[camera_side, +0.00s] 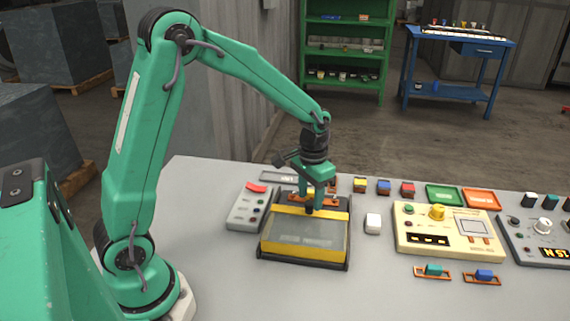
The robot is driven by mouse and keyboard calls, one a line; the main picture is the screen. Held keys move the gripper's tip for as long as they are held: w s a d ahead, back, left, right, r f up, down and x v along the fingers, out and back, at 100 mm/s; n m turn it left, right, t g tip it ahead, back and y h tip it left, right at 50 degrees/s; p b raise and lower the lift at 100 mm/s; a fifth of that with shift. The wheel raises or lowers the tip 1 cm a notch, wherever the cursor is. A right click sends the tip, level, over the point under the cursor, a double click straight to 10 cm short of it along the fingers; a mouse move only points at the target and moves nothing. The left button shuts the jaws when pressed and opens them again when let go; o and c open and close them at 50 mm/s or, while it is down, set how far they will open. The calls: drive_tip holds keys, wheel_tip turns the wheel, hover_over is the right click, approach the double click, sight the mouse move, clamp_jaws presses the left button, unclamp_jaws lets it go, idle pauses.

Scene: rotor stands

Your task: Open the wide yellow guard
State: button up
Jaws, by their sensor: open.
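The wide yellow guard (303,253) is a flat frame with a yellow band at its front and back edges and a greyish see-through panel between them. It lies over a dark base on the grey table, in front of my arm's end. It looks lowered flat. My gripper (312,207) points down at the guard's far edge, above or at its rear yellow band. Whether the fingers touch the guard cannot be told. What lies under the panel is hard to make out.
A grey box with a red switch (257,188) stands close left of the guard. A white block (373,223) and a cream control panel (447,232) stand to the right. Small coloured blocks and green (444,195) and orange (481,199) trays line the back. The table's front left is clear.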

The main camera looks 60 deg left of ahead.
wheel_tip(320, 180, up, 7)
drive_tip(key=shift+f, duration=0.1)
idle(0.4)
drive_tip(key=shift+r, duration=0.2)
drive_tip(key=s+d+r+t, duration=0.1)
drive_tip(key=s+r, duration=0.3)
drive_tip(key=s, duration=0.5)
drive_tip(key=s+d+r+t, duration=0.1)
drive_tip(key=s+r+t, duration=0.3)
drive_tip(key=s, duration=0.6)
drive_tip(key=shift+s+t, duration=0.25)
drive_tip(key=shift+t, duration=0.05)
